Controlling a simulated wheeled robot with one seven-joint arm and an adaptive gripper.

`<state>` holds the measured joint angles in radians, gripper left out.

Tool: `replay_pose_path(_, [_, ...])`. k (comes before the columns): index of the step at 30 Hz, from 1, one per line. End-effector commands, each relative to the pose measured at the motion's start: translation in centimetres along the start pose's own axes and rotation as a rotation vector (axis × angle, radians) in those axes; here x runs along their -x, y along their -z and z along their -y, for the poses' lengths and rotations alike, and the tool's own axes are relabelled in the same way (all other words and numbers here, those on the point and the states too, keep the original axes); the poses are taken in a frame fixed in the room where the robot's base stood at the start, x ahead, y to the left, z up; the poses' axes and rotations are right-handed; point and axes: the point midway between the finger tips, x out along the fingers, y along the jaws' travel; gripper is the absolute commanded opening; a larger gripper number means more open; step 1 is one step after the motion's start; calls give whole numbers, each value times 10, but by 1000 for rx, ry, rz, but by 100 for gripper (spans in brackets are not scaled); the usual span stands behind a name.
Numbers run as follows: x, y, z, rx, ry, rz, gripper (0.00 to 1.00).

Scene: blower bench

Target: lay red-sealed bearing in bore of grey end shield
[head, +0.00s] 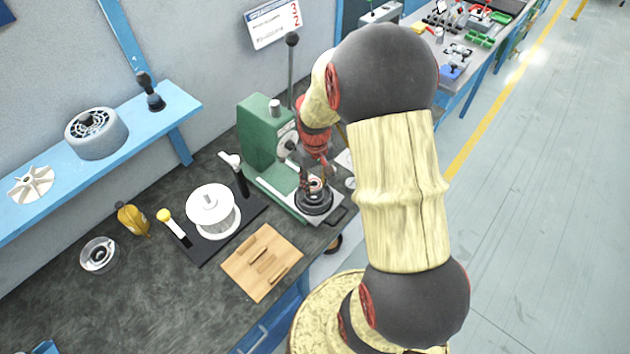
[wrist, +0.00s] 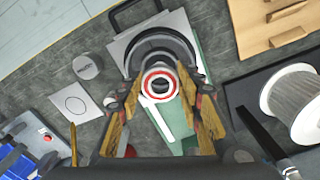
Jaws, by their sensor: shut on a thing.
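The grey end shield (head: 314,207) is a dark round part on the plate of the green press. In the wrist view the end shield (wrist: 160,42) shows as dark rings behind and around the bearing. The bearing is over its middle; I cannot tell whether it touches the bore, which is largely hidden.
The green press (head: 258,135) with its upright lever stands close behind my gripper. A wooden block tray (head: 243,281), a white spool (head: 213,208) on a black mat and a round dish (head: 99,254) are to the left. The bench's front left is clear.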

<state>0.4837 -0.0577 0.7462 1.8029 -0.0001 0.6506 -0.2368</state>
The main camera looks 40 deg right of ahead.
Motion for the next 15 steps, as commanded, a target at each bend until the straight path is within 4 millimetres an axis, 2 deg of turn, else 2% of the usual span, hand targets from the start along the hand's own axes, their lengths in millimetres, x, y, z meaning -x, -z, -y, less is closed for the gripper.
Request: replay_pose_path(15, [-37, 0, 0, 0, 0, 0, 8])
